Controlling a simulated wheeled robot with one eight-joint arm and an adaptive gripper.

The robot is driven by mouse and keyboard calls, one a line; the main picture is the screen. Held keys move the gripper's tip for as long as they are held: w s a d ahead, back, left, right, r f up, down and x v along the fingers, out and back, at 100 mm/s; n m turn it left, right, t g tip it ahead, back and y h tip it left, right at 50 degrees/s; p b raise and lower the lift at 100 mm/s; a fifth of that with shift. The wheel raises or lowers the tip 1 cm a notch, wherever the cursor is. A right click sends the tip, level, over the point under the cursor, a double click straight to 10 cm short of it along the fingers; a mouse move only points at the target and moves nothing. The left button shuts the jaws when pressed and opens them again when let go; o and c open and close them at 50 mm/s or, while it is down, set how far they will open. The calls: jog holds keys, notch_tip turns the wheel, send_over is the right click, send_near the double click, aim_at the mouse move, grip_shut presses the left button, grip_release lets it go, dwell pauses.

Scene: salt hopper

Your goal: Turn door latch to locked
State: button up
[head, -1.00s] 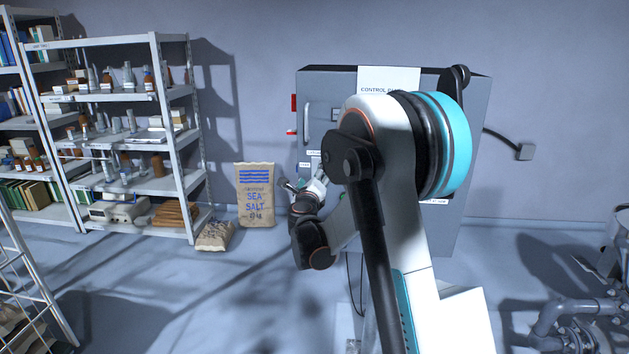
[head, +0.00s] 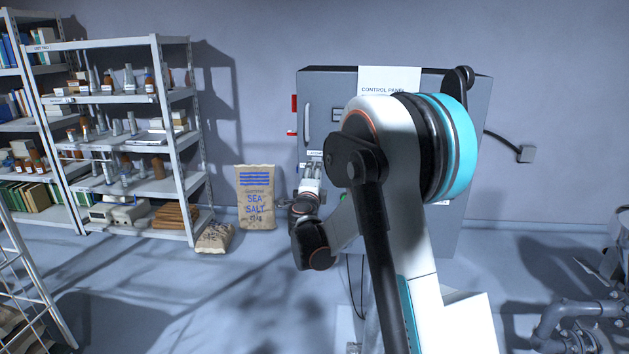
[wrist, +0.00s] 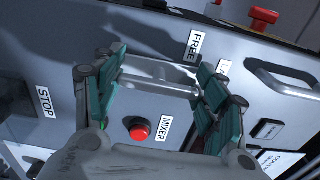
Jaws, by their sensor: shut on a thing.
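The door latch (wrist: 158,83) is a pale metal bar in the wrist view. My gripper (wrist: 161,63) has its two teal-padded fingers at the bar's two ends and is shut on it. A FREE label (wrist: 193,45) is above the bar's right end. A second label (wrist: 223,68), starting with L, is partly hidden by the right finger. In the head view my gripper (head: 311,172) is at the lower left front of the grey control cabinet (head: 319,85), and the latch is too small and covered to make out. I cannot tell the latch's exact angle.
A red button (wrist: 139,130) with a MIXER label (wrist: 164,129) is close below the latch. A door handle (wrist: 284,80) is to the right. A sea salt sack (head: 257,197) stands left of the cabinet, near the shelving (head: 175,150).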

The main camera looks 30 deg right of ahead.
jog(key=shift+n, duration=0.3)
jog(key=o, duration=1.1)
jog(key=v, duration=1.2)
jog(key=shift+a, duration=0.1)
